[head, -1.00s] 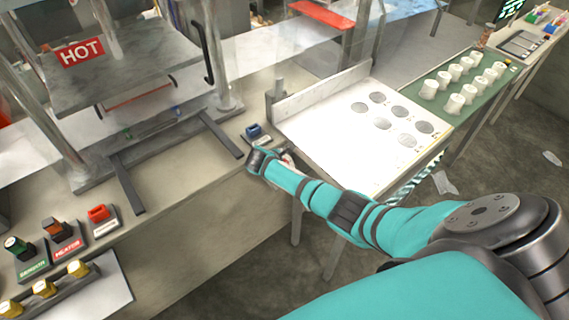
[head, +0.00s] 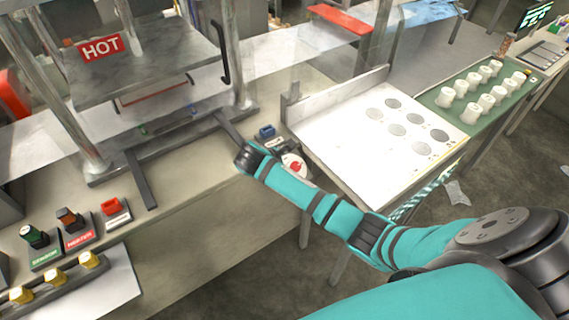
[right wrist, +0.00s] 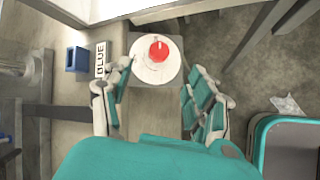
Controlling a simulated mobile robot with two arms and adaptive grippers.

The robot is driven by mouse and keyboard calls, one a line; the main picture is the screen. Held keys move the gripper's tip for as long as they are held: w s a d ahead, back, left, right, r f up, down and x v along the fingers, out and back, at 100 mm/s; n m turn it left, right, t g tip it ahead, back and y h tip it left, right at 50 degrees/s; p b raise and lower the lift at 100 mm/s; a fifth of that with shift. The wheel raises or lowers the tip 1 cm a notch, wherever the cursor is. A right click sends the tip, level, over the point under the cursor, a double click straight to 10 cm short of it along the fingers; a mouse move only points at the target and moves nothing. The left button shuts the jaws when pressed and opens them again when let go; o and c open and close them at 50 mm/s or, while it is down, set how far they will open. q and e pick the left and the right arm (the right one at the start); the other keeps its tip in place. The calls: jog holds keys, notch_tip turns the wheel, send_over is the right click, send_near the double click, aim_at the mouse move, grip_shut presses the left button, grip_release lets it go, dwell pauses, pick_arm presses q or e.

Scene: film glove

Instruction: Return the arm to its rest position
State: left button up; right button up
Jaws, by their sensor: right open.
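My right arm, in teal sleeving with dark bands, reaches from the lower right of the head view to the bench edge, ending there at a dark joint. The right gripper itself is mostly hidden behind the arm in that view. In the right wrist view the right gripper (right wrist: 160,84) is open and empty, its two fingers apart. A white round piece with a red knob (right wrist: 158,50) lies just beyond the fingertips; it also shows beside the forearm in the head view (head: 293,166). My left gripper is not in view.
A blue block (right wrist: 77,59) sits by a "BLUE" label. A press with a "HOT" sign (head: 101,47) stands at the left. Coloured switches line the bench's lower left.

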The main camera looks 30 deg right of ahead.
dwell(0.4)
jog(key=s+a+f+m+g+y+b, duration=0.1)
jog(key=s+f, duration=0.5)
jog(key=f, duration=0.5)
jog(key=s+a+f+m+y+b, duration=0.1)
jog(key=s+f+m+y+b, duration=0.1)
jog(key=s+f, duration=0.6)
jog(key=s+a+f+m+g+y+b, duration=0.1)
jog(key=s+f, duration=0.3)
jog(key=f, duration=0.9)
jog(key=s+a+f+m+y+b, duration=0.1)
jog(key=s+f, duration=0.4)
jog(key=s, duration=0.5)
jog(key=s+a+f+m+y, duration=0.1)
jog(key=s+f+m, duration=0.3)
jog(key=s, duration=0.6)
jog(key=s+a+f+m+y+b, duration=0.1)
jog(key=s+a+f+m, duration=0.1)
jog(key=s+f, duration=0.4)
jog(key=s, duration=0.5)
jog(key=shift+a+f+m+g+b, duration=0.2)
jog(key=shift+f+m+g+b, duration=0.1)
jog(key=shift+m+g+b, duration=0.1)
